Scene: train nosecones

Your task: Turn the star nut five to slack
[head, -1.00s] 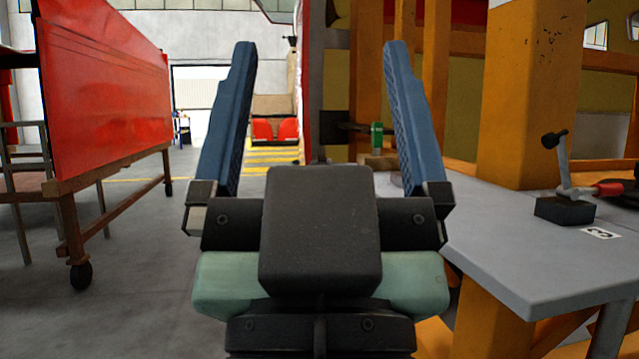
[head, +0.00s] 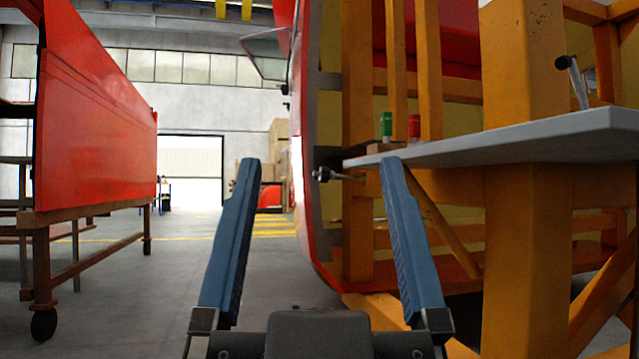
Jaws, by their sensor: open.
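My gripper (head: 320,163) is open and empty, its two blue fingers spread wide and pointing ahead into the scene. Between and beyond the fingertips, a dark knob (head: 324,174) on a short metal rod juts out at the left end of the grey shelf, beside the edge of the red nosecone shell (head: 302,140). It may be the star nut, but it is too small to make out its shape or any number. The fingers appear apart from it.
The grey shelf (head: 520,142) runs close on the right, on an orange frame (head: 525,240). A green item (head: 386,124) and a red item (head: 414,126) stand near its far end. A red panel on a wheeled trestle (head: 95,120) stands left. Open floor lies between.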

